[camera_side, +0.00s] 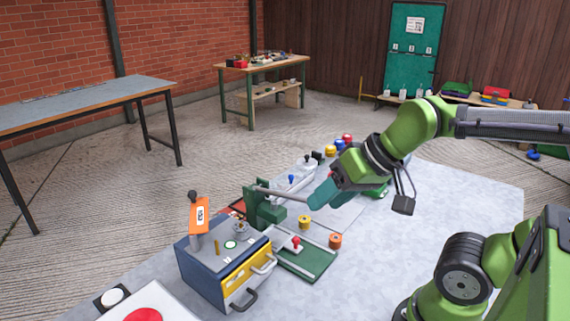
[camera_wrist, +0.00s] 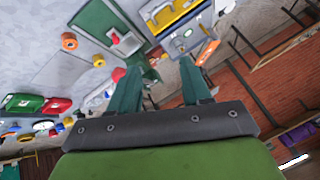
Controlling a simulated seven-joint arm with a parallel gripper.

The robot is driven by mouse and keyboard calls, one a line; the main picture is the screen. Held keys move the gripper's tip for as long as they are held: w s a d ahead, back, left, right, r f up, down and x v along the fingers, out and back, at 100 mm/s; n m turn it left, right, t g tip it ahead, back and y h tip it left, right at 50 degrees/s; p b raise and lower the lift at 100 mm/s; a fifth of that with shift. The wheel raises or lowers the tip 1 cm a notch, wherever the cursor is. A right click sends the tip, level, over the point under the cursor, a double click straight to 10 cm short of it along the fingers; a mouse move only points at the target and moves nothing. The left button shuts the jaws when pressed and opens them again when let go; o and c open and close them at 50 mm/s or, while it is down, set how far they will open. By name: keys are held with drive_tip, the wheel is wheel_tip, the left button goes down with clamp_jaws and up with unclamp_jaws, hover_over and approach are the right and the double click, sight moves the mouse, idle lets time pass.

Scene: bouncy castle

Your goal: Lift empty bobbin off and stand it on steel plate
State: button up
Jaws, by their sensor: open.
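My gripper (camera_side: 318,199) is open and empty, above the work table beside a green bracket with a grey rod. Its two teal fingers are spread in the wrist view (camera_wrist: 160,67). A small grey spool-like piece (camera_side: 240,228), possibly the empty bobbin, stands on top of the blue box (camera_side: 205,272), left of and apart from my gripper. The box is at the top of the wrist view (camera_wrist: 182,37). A flat grey plate (camera_side: 340,217), seemingly the steel plate, lies below and right of my gripper, partly hidden by it.
A green bracket (camera_side: 262,207) stands between box and gripper. A yellow spool (camera_side: 304,222) and an orange spool (camera_side: 335,241) stand near a green tray (camera_side: 308,266). An orange sign (camera_side: 199,216) rises from the box. The table's right side is clear.

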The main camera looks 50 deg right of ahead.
drive_tip(key=shift+f, duration=0.1)
drive_tip(key=w+a+r+m+g+h, duration=0.1)
drive_tip(key=w+a+r+g, duration=0.25)
drive_tip(key=w, duration=0.55)
drive_tip(key=w+a+r+m+g+h, duration=0.1)
drive_tip(key=w+a+r+g, duration=0.2)
drive_tip(key=w, duration=0.6)
hover_over(242, 231)
drive_tip(key=w, duration=0.1)
drive_tip(key=shift+g, duration=0.35)
drive_tip(key=f, duration=0.7)
drive_tip(key=d+f, duration=0.1)
drive_tip(key=f, duration=0.3)
drive_tip(key=shift+w+f, duration=0.15)
drive_tip(key=shift+f, duration=2.95)
drive_tip(key=c, duration=0.8)
